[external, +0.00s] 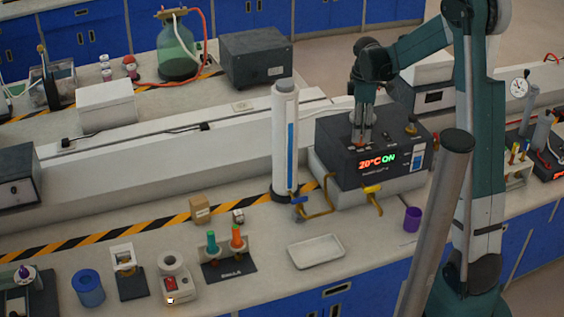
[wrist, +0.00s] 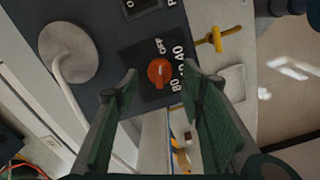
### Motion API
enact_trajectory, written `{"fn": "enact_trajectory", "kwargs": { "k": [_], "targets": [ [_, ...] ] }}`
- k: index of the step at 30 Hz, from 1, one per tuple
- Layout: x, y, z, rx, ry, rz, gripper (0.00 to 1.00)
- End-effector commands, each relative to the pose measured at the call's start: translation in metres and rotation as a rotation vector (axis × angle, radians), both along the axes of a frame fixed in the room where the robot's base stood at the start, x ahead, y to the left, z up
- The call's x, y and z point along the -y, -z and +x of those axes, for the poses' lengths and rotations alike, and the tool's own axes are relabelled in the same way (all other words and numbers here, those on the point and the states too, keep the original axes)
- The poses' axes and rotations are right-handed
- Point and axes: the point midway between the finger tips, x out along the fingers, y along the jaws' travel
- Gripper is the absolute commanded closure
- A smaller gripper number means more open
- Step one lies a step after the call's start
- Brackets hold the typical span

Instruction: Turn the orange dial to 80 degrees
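In the wrist view the orange dial (wrist: 159,72) sits on the dark top panel of the heating unit. White marks beside it read OFF, 40 and 80, with one between partly unclear. My gripper (wrist: 161,73) is open, its two green fingers on either side of the dial with gaps visible. Whether a fingertip touches the dial cannot be told. In the external view my gripper (external: 361,125) points down over the top of the heating unit (external: 335,150), and the dial is hidden there.
A tall white cylinder (external: 285,140) stands just left of the unit. A hose with a yellow tap (external: 373,189) is at its front. A grey round plate (wrist: 68,53) is near the dial.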

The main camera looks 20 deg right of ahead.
Motion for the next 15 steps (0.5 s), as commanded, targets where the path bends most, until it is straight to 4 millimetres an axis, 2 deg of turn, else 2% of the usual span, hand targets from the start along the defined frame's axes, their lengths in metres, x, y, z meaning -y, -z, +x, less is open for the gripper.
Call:
{"fn": "enact_trajectory", "kwargs": {
  "k": [6, 15],
  "targets": [
    [0.0, 0.019, 0.0, 0.0, 0.0, 0.0, 0.61],
    [0.0, 0.024, 0.0, 0.0, 0.0, 0.0, 0.61]
  ]
}}
